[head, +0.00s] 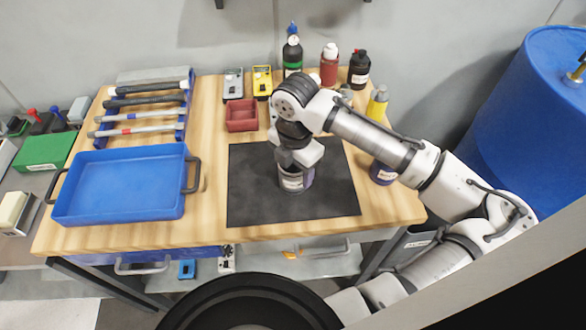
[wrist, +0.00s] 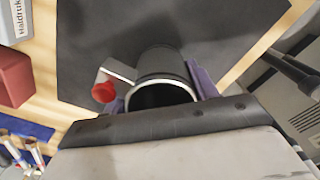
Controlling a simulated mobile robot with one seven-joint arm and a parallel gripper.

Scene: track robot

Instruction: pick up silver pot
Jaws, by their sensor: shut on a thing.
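The silver pot (head: 291,184) stands on the black mat (head: 250,205) in the head view, under my gripper (head: 296,174). In the wrist view the pot (wrist: 160,62) is a grey cylinder with a dark open mouth, and a short side piece with a red end (wrist: 103,92) shows at its left. My gripper's purple fingers (wrist: 158,97) are on either side of the pot, shut on it. My gripper hides the pot's upper part in the head view. I cannot tell whether the pot is clear of the mat.
A blue tray (head: 120,210) lies left of the mat, with several tools (head: 140,115) racked behind it. A red bin (head: 241,116) and several bottles (head: 330,65) stand behind. A yellow bottle (head: 377,103) and a dark jar (head: 383,173) stand right, near my arm. The mat's front is clear.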

